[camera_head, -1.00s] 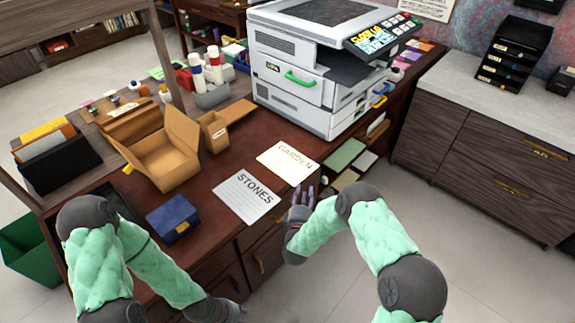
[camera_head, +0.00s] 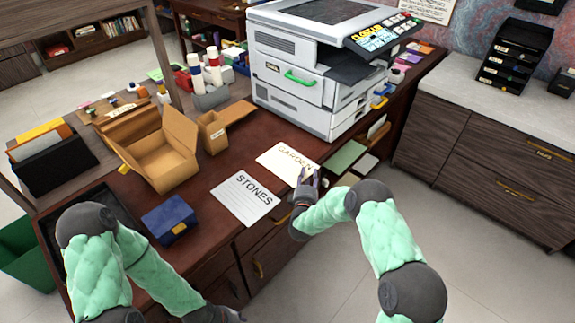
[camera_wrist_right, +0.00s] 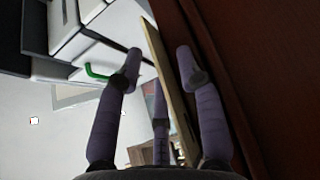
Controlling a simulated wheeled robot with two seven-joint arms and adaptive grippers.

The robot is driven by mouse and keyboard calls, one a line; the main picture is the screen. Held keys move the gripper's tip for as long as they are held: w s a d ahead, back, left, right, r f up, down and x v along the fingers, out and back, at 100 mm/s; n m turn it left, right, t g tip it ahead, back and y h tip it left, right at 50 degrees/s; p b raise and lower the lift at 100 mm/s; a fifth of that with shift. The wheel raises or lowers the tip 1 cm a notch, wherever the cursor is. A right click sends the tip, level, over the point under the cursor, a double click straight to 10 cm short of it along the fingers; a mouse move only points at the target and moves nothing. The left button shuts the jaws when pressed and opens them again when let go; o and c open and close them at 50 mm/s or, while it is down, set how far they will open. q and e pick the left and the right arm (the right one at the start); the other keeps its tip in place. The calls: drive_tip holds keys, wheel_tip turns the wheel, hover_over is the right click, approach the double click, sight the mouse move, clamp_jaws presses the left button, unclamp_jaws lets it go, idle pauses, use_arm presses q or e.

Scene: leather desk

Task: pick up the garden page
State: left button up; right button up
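The garden page (camera_head: 284,160), a cream sheet marked GARDEN, lies flat on the dark red desk near its front edge. My right gripper (camera_head: 307,177) is at the page's near right corner, its fingers overlapping that corner in the head view. In the right wrist view, its purple fingers (camera_wrist_right: 160,70) are spread apart, with a thin tan strip (camera_wrist_right: 168,75) running between them. I cannot tell for sure that this strip is the page, or whether the fingers touch it. My left gripper (camera_head: 226,314) is low at the bottom, its fingers too unclear to read.
The white STONES page (camera_head: 245,198) lies left of the garden page. A blue box (camera_head: 170,219), an open cardboard box (camera_head: 163,158) and a printer (camera_head: 300,75) stand on the desk. A green sheet (camera_head: 345,157) lies to the right.

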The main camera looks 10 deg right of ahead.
clamp_jaws()
